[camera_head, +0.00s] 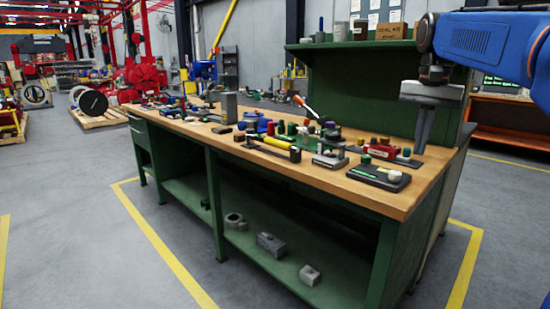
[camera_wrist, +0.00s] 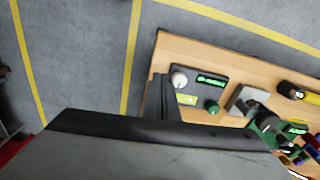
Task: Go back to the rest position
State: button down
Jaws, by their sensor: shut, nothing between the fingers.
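My gripper (camera_head: 423,130) hangs at the right in the head view, above the right end of the workbench (camera_head: 405,200). Its fingers are together and empty, pointing down. It is apart from the black box with a white knob and green button (camera_head: 380,176) on the bench below. In the wrist view, my gripper (camera_wrist: 165,95) covers the lower part of the picture, and the black box (camera_wrist: 200,88) shows just beyond the fingers. The bench's right end and yellow floor lines also show there.
A red device (camera_head: 385,149) and a yellow-handled tool (camera_head: 268,147) lie on the bench with several other valve parts. A green shelf (camera_head: 350,45) holding a cardboard box (camera_head: 390,31) stands at the bench's back. Grey floor (camera_head: 120,240) in front is clear.

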jog(key=s+a+f+n+t, duration=0.2)
jog(key=s+a+f+n, duration=0.1)
jog(key=s+f, duration=1)
jog(key=s+a+f+n+t, duration=0.2)
jog(key=s+a+f+n, duration=0.2)
jog(key=s+f, duration=0.9)
notch_tip(320, 180, down, 2)
jog(key=shift+a+f+n, duration=0.15)
jog(key=shift+n, duration=0.35)
jog(key=shift+s, duration=0.1)
